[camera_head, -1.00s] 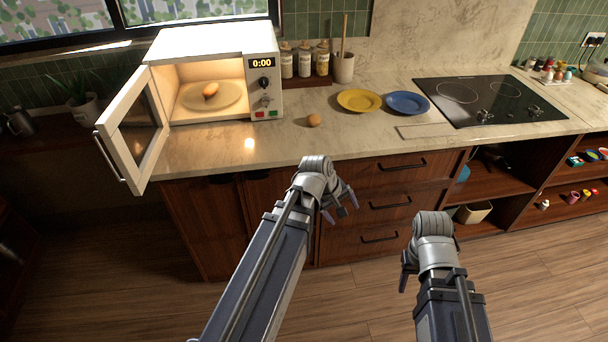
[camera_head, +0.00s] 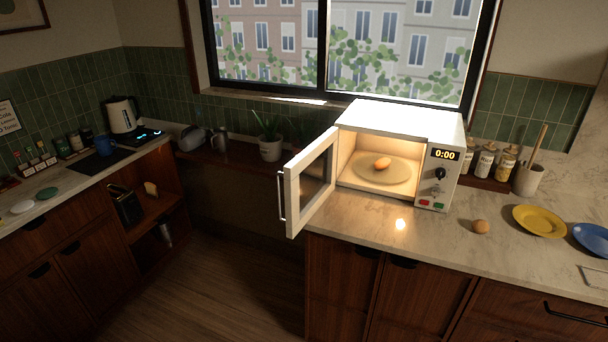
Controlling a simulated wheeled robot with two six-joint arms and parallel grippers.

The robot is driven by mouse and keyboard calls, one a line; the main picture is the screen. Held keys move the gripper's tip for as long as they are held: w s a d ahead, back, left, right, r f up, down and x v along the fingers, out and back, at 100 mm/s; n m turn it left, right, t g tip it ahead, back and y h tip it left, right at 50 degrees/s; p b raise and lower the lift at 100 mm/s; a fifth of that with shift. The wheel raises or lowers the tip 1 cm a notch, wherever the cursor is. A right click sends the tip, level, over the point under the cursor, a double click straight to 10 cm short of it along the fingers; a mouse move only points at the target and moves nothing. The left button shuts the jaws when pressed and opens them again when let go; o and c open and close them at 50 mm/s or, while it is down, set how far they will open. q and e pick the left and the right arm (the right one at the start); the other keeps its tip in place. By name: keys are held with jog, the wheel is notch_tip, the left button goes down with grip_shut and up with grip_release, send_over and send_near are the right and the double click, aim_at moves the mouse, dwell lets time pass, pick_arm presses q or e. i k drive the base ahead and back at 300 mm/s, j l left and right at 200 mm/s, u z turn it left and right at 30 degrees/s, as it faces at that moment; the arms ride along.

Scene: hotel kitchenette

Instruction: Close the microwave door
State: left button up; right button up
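The white microwave (camera_head: 400,118) stands on the marble counter with its inside lit and its display reading 0:00. Its door (camera_head: 312,183) is hinged on the left and stands wide open, swung out past the counter's left edge. The door's metal handle (camera_head: 282,195) is on the outer free edge. An orange-brown egg-like item (camera_head: 382,164) lies on the turntable plate (camera_head: 362,176) inside. Neither of my grippers shows in the head view now.
A brown egg (camera_head: 481,227), a yellow plate (camera_head: 540,220) and a blue plate (camera_head: 592,238) lie on the counter to the right. Jars (camera_head: 486,160) stand beside the microwave. Open floor (camera_head: 215,290) lies left of the counter, before a lower shelf with a potted plant (camera_head: 270,147).

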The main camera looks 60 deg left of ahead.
aim_at(310, 177)
jog(key=k+j, duration=0.15)
jog(key=j, duration=0.3)
jog(key=k+j, duration=0.1)
jog(key=j, duration=0.35)
jog(key=k+j, duration=0.15)
jog(key=j, duration=0.3)
jog(key=k+j+u, duration=0.1)
jog(key=j, duration=0.35)
jog(key=k+j, duration=0.15)
jog(key=j, duration=0.35)
jog(key=k+j, duration=0.1)
jog(key=j, duration=0.35)
jog(key=k+j, duration=0.1)
jog(key=j, duration=0.35)
jog(key=k+j+u, duration=0.1)
jog(key=j, duration=0.35)
jog(key=k+j+u, duration=0.1)
jog(key=u, duration=0.3)
jog(key=k+j+u, duration=0.1)
jog(key=u, duration=0.3)
